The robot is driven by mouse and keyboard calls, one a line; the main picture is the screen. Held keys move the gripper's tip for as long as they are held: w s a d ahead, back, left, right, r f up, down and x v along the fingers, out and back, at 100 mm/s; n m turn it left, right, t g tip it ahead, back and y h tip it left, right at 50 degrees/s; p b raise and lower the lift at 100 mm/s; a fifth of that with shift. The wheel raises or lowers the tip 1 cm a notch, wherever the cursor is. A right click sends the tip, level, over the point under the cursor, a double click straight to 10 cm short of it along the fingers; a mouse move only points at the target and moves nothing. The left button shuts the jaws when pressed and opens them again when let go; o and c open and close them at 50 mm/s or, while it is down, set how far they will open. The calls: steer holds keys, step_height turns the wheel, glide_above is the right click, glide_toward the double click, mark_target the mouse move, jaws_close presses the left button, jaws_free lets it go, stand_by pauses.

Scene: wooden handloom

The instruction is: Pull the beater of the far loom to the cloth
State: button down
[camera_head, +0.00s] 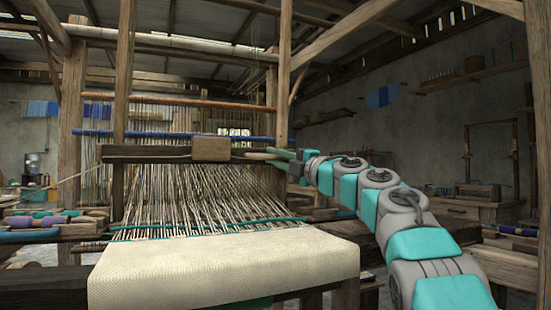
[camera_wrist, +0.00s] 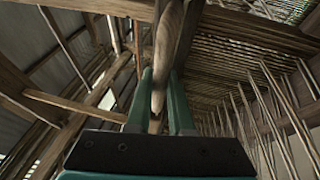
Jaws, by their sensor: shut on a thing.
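The loom's beater (camera_head: 150,153) is a horizontal wooden beam with a lighter block (camera_head: 211,149) on it, standing across the warp. The woven cream cloth (camera_head: 220,270) lies over the front beam, below and nearer than the beater. Bare warp threads (camera_head: 200,195) span the space between them. My gripper (camera_head: 290,160) is at the beater's right end. In the wrist view its green fingers (camera_wrist: 163,78) are shut on a rounded wooden piece (camera_wrist: 166,40), which appears to be part of the beater. The exact contact is partly hidden in the head view.
A wooden post (camera_head: 284,75) rises just behind my gripper. A teal rod (camera_head: 205,226) lies across the warp near the cloth edge. A bench with coloured bobbins (camera_head: 50,222) is at the left. A wooden cabinet (camera_head: 470,210) stands at the back right.

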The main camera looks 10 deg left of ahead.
stand_by(0.6)
steer(key=s+d+r+h+p, duration=0.1)
steer(key=s+d+p, duration=0.2)
steer(key=s, duration=0.3)
steer(key=s+d+r+m+g+h+p, duration=0.1)
steer(key=s+d+p, duration=0.3)
steer(key=s+d, duration=0.1)
steer(key=shift+s, duration=0.8)
steer(key=c, duration=1.1)
jaws_free()
steer(key=shift+s+r, duration=0.1)
steer(key=shift+s, duration=0.05)
steer(key=shift+a+f, duration=0.1)
steer(key=shift+f, duration=0.1)
